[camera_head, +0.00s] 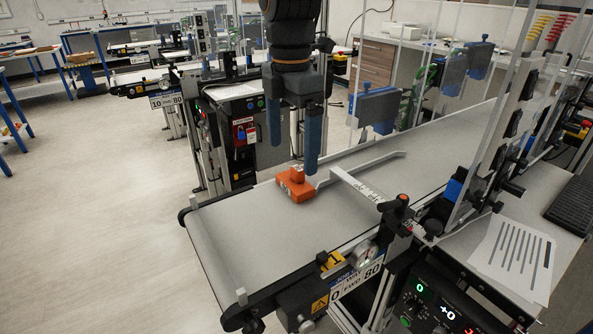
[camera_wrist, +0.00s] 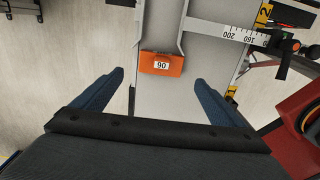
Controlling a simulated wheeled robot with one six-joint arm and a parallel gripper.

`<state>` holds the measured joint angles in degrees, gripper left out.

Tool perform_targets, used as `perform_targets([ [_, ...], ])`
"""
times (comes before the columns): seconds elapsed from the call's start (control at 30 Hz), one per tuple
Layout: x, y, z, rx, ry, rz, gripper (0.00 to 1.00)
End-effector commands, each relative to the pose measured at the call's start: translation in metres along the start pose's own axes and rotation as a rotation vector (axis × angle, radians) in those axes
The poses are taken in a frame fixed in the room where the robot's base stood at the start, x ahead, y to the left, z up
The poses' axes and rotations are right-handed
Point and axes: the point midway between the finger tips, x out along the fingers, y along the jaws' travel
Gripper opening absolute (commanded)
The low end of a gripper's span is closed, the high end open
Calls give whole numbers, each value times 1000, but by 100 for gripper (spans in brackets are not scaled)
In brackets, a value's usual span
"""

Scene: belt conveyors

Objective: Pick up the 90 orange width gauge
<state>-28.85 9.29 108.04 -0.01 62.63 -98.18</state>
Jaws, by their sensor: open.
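The orange width gauge (camera_head: 296,185) lies on the grey conveyor belt, with a raised block on top. In the wrist view the gauge (camera_wrist: 161,64) shows a white label reading 90 and sits ahead of my fingertips, near the middle. My gripper (camera_head: 292,150) is open and empty, pointing down above the belt. Its two blue fingers (camera_wrist: 160,76) stand wide apart on either side of the gauge in the wrist view. In the head view the fingers appear just above and behind the gauge, not touching it as far as I can tell.
A metal guide rail (camera_head: 362,162) lies along the belt beside the gauge. A white ruler arm (camera_head: 360,188) crosses to a clamp with an orange-red knob (camera_head: 403,199). A clear panel and blue sensor boxes (camera_head: 377,108) stand nearby. The belt's near-left end (camera_head: 225,240) is clear.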

Motion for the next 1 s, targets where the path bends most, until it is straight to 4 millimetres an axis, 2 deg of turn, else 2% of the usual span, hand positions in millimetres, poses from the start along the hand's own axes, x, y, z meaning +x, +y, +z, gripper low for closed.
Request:
perform_targets([
  [0.27,27,-1,3,4,1,-3,92],
  [0.6,70,0,6,1,1,-3,92],
  [0.87,74,1,6,0,0,0,92],
  [0.9,74,1,6,0,0,-1,90],
  [1.0,74,1,6,0,0,-1,74],
])
